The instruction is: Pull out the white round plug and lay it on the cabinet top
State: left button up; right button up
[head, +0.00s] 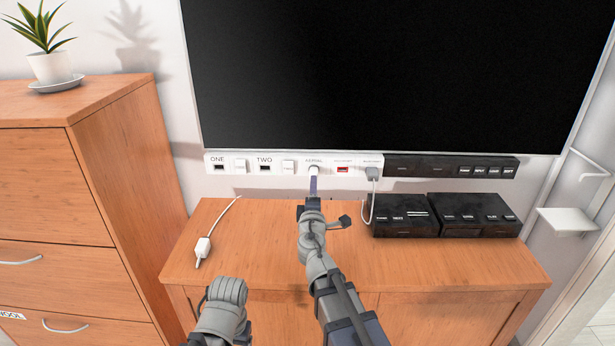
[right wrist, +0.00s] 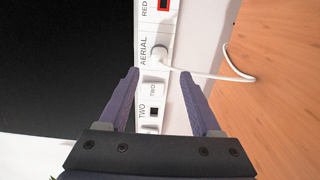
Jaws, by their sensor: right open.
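The white round plug (head: 314,169) sits in the socket marked AERIAL on the white panel below the screen. In the right wrist view the plug (right wrist: 158,54) has a white cable running off to the right. My right gripper (head: 313,186) is open and empty in front of it; in the wrist view its fingertips (right wrist: 160,74) are spread to either side, just short of the plug, apart from it. The wooden cabinet top (head: 270,250) lies below. A grey part of my left arm shows at the bottom; its gripper is not visible.
A white box-shaped plug (head: 202,247) with a cable lies on the cabinet's left. Another grey-white plug (head: 372,173) is in the panel, its cable hanging. Black boxes (head: 402,230) stand at the right. A taller drawer unit (head: 120,130) stands left. The middle top is clear.

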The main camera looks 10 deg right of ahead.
aim_at(314, 173)
jog(key=shift+a, duration=0.1)
jog(key=shift+w, duration=0.1)
jog(key=shift+x, duration=4.45)
grip_shut()
jog(key=shift+s, duration=0.25)
jog(key=shift+v, duration=2.8)
